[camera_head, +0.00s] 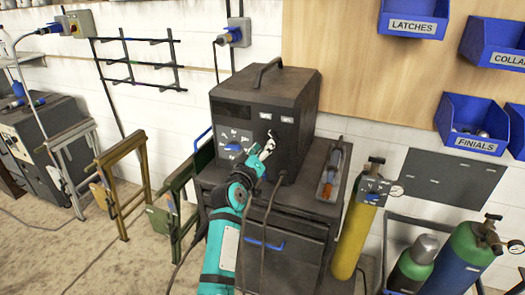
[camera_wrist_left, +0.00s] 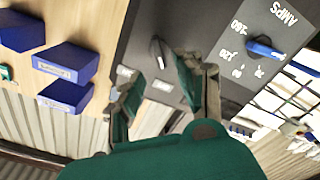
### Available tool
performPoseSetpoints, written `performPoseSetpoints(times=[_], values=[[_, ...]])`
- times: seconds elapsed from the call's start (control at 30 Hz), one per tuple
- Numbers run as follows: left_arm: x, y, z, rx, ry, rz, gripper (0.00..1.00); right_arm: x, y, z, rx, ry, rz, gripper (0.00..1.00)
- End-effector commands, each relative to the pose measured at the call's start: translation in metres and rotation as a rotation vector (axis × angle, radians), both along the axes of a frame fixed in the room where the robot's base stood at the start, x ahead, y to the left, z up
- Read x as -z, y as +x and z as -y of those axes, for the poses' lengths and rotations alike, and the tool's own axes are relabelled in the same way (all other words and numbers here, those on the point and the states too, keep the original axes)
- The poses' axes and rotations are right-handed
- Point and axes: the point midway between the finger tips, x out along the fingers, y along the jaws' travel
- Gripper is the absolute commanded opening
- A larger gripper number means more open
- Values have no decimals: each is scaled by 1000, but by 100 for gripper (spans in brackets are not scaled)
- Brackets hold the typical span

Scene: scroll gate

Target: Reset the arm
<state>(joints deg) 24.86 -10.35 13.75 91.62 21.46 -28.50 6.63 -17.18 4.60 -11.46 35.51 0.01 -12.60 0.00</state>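My left gripper (camera_head: 268,146) is in front of the face of a dark welding machine (camera_head: 262,88), right of its blue dial panel (camera_head: 234,143). In the left wrist view the two fingers of my left gripper (camera_wrist_left: 160,75) stand apart with nothing between them. The machine's dark front fills the upper middle of that view, with its blue knob (camera_wrist_left: 262,48) and AMPS lettering at the right. I cannot tell whether the fingertips touch the machine. My right gripper is in neither view.
The machine sits on a dark cabinet (camera_head: 274,245) with a tool tray (camera_head: 332,172) on the right. A yellow gas cylinder (camera_head: 352,238) and green cylinders (camera_head: 415,264) stand further right. Metal frames (camera_head: 122,185) stand left. Blue bins (camera_head: 472,124) hang on the wall. Open floor (camera_head: 60,250) lies front left.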

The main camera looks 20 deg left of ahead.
Motion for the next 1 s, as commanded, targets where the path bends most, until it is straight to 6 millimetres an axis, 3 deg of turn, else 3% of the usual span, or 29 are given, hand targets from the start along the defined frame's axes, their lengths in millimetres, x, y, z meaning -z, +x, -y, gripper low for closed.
performPoseSetpoints(times=[0.53,0.63,0.77,0.87,1.0], values=[[0,-8,0,1,-1,-1,36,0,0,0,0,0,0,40],[14,-8,2,5,8,-22,36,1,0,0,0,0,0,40],[72,-12,11,20,52,-113,36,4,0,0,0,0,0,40],[143,-23,21,45,108,-224,36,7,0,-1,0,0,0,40],[246,-55,33,87,196,-384,36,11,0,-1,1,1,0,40]])
